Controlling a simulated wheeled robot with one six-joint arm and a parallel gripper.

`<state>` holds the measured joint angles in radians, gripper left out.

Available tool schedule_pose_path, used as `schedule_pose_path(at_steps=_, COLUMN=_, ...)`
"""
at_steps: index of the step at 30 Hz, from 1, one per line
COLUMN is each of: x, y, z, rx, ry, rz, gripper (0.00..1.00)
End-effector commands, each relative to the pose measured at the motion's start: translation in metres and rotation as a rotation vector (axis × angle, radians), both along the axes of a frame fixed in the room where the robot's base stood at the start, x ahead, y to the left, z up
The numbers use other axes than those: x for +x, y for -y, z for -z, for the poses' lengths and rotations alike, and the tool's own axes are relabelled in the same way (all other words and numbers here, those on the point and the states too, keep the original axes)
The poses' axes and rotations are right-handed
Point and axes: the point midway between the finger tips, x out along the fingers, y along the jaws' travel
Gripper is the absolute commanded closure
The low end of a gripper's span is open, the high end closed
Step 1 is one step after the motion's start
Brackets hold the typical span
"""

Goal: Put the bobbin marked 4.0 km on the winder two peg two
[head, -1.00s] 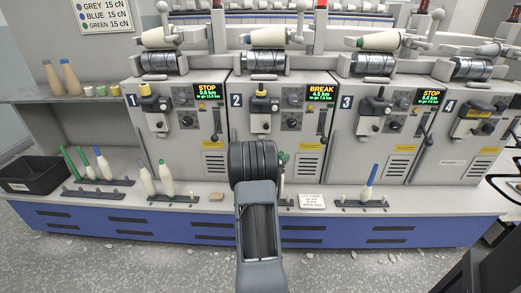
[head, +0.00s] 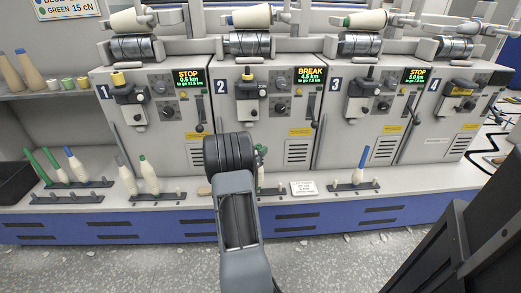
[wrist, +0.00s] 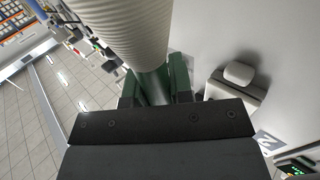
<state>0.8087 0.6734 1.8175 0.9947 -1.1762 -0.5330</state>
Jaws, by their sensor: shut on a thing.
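In the wrist view, my gripper (wrist: 153,86) has its green fingers shut on the tube end of a cream, ridged bobbin (wrist: 138,32). No 4.0 km marking is readable on it. In the head view my own arm hides most of the gripper; a little green (head: 262,150) shows just right of it, before winder two (head: 268,85). The peg bar in front of winder two (head: 272,190) is partly hidden behind my arm, so its pegs cannot be told clearly. Winder two's screen (head: 311,77) reads BREAK.
Winder one's peg bar (head: 157,196) holds two cream bobbins (head: 148,176). Winder three's bar (head: 352,187) holds a blue-topped bobbin (head: 362,166). A white card (head: 303,188) lies between bars two and three. A black bin (head: 14,182) stands at left; a dark object (head: 455,235) fills the lower right.

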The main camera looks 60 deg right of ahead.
Motion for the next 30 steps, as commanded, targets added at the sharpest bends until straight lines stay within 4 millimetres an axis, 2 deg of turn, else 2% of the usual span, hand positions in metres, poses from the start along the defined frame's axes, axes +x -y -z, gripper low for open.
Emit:
schedule_pose_path(at_steps=1, x=-0.0004, y=0.0005, z=0.0068, rx=-0.002, ry=0.001, rz=0.001, gripper=1.0)
schedule_pose_path(at_steps=6, x=-0.0012, y=0.0013, z=0.0121, rx=-0.002, ry=0.001, rz=0.003, gripper=1.0)
schedule_pose_path(at_steps=30, x=-0.0012, y=-0.0001, z=0.0111, rx=-0.003, ry=0.0, rz=0.003, gripper=1.0)
